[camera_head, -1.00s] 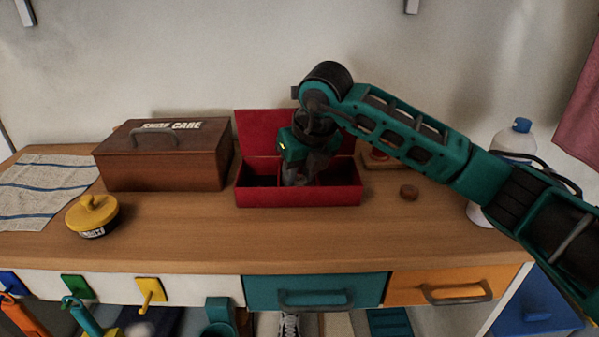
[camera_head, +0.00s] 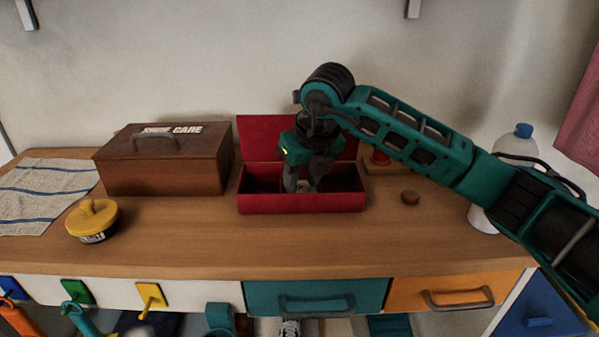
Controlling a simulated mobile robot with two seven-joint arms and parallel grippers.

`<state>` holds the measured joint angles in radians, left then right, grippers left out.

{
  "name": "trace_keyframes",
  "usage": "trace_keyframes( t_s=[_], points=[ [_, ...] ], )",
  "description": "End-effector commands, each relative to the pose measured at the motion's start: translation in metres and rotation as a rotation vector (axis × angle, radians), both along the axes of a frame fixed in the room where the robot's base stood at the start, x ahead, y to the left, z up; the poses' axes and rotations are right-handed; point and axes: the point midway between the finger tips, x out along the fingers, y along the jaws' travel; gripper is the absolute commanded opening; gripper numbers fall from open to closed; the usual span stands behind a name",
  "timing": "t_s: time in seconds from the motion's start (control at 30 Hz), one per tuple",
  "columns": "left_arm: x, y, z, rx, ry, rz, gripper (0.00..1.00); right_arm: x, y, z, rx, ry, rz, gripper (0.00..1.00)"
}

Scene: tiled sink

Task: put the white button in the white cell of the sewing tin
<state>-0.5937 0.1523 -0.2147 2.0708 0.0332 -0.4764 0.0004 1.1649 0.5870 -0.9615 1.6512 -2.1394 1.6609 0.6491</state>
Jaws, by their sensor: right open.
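The sewing tin (camera_head: 265,204) is a red box standing on the wooden counter with its lid raised at the back. Dividers split its inside into dark cells. My right gripper (camera_head: 304,188) reaches down into the middle of the tin, with its fingers apart. A small pale patch shows low between the fingertips; it may be the white button, but I cannot tell for sure. The front wall and the fingers hide the cell floor and any cell colour there. My left gripper is not in view.
A brown shoe care box (camera_head: 165,165) stands left of the tin. A yellow-lidded pot (camera_head: 92,219) and a striped cloth (camera_head: 45,193) lie further left. The counter's front is clear.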

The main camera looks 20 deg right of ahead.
Motion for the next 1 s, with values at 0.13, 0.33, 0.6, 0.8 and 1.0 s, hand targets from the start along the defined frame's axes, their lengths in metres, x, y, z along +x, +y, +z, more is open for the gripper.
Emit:
trace_keyframes(
  t_s=[0.13, 0.33, 0.6, 0.8, 1.0],
  points=[
    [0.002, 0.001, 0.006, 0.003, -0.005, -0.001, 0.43, -0.011, -0.003, 0.042, 0.004, -0.020, 0.000, 0.45],
    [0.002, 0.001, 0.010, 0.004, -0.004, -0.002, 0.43, -0.027, -0.006, 0.081, 0.003, -0.023, 0.001, 0.45],
    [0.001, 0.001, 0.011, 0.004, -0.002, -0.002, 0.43, -0.036, -0.007, 0.103, 0.005, -0.022, 0.000, 0.45],
    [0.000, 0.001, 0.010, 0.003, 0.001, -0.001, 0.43, -0.036, -0.007, 0.104, 0.005, -0.022, 0.000, 0.45],
    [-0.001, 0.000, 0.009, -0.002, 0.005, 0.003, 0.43, -0.036, -0.007, 0.104, 0.005, -0.023, 0.000, 0.45]
  ],
)
